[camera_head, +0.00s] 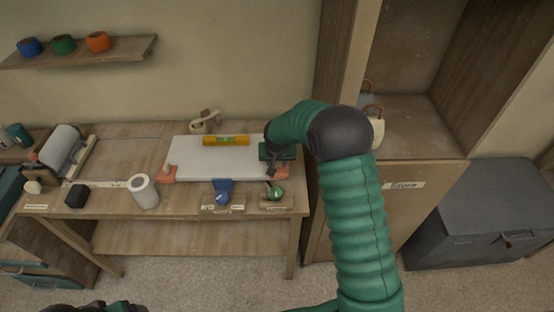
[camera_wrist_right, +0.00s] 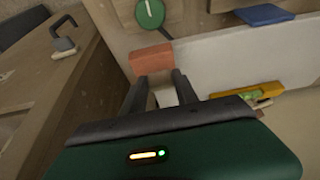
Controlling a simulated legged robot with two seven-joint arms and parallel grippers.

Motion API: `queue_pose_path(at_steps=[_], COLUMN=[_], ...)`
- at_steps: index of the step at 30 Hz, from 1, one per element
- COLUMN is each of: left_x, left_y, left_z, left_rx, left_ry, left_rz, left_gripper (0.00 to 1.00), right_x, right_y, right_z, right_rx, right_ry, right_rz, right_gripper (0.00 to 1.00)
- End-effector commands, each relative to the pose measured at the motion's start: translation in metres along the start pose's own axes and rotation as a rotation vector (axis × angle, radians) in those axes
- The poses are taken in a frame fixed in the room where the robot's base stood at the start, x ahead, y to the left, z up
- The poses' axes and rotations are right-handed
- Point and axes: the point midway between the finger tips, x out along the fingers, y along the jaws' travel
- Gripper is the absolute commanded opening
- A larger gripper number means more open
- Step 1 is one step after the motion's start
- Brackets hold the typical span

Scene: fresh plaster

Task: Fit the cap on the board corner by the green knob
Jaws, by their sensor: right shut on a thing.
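The white board (camera_head: 205,160) lies flat on the wooden table. An orange cap (camera_wrist_right: 152,58) is at the fingertips of my right gripper (camera_wrist_right: 160,82), which is shut on it, right by the board's corner near the green knob (camera_head: 275,193). The knob also shows in the right wrist view (camera_wrist_right: 149,13). The cap appears to meet the board edge; I cannot tell whether it is fully seated. In the head view my right gripper (camera_head: 277,160) partly hides that corner. Another orange cap (camera_head: 168,174) is at the board's front left corner.
A yellow level (camera_head: 226,140) lies along the board's back edge. A blue knob (camera_head: 222,191) stands in front of the board. A wooden cabinet (camera_head: 395,210) stands close on the right.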

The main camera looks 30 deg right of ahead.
Motion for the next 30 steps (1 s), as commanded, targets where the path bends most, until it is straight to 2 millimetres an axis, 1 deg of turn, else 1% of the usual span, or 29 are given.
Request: queue_pose_path(at_steps=[2,7,19,22,23,27,30], left_x=[-0.001,-0.001,0.01,0.009,0.009,0.009,0.009], left_y=[0.0,0.0,0.0,0.0,0.0,0.0,0.0], left_z=[0.0,0.0,0.002,0.002,0.002,0.002,0.002], left_rx=[0.0,0.0,0.0,0.0,0.0,0.0,0.0], left_ry=[0.0,0.0,0.0,0.0,0.0,0.0,0.0], left_rz=[0.0,0.0,0.0,0.0,0.0,0.0,0.0], left_gripper=[0.81,0.81,0.81,0.81,0.81,0.81,0.81], right_x=[0.003,0.003,0.014,0.014,0.014,0.013,0.013], right_y=[0.001,0.001,0.0,0.0,0.001,0.001,0.001], right_z=[0.001,0.002,0.006,0.006,0.006,0.006,0.006], right_rx=[0.002,0.003,0.002,0.002,0.002,0.002,0.002], right_ry=[0.002,0.002,0.002,0.002,0.002,0.002,0.002], right_rz=[-0.001,-0.001,0.0,-0.001,-0.001,-0.001,-0.001], right_gripper=[0.0,0.0,0.0,0.0,0.38,0.56,0.57])
